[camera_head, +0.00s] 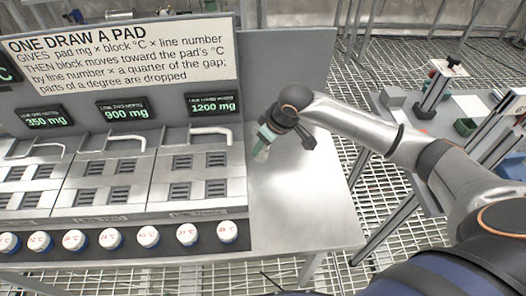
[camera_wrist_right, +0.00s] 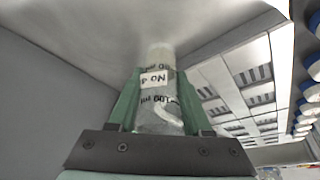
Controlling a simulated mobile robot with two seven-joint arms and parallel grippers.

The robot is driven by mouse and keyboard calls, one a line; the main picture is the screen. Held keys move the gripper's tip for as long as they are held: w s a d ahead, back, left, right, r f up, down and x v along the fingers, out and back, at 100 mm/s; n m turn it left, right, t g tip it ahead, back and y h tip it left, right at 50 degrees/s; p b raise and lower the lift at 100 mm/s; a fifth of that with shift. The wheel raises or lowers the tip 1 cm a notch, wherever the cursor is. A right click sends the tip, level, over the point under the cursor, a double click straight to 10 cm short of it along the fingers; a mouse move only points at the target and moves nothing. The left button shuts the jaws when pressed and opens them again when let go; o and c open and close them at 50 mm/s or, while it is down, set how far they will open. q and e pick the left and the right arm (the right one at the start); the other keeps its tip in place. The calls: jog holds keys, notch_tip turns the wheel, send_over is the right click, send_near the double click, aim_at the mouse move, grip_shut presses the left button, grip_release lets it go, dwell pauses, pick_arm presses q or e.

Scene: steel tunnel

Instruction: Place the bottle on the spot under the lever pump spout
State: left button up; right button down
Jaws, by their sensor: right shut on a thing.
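My right gripper (camera_head: 266,141), with green fingers, is over the bare steel plate at the right end of the panel bench. It also shows in the right wrist view (camera_wrist_right: 160,105), shut on a clear bottle (camera_wrist_right: 157,118) with a white label and black lettering. In the head view only a small pale part of the bottle (camera_head: 261,153) shows below the fingers. I cannot tell whether it touches the plate. White bent tubes (camera_head: 212,137) stand over the slotted pads; I cannot tell whether one is the lever pump spout. My left gripper is not in view.
A sign panel (camera_head: 120,55) with mg displays stands behind the slotted pads (camera_head: 200,175). Several white-topped knobs (camera_head: 187,234) line the front edge. The steel plate (camera_head: 305,205) has free room. Another bench at right holds a black-knobbed device (camera_head: 437,85) and a green bin (camera_head: 466,127).

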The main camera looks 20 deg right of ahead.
aim_at(263, 152)
jog(key=shift+f, duration=1.55)
jog(key=shift+f, duration=0.1)
jog(key=shift+c, duration=1.7)
grip_release()
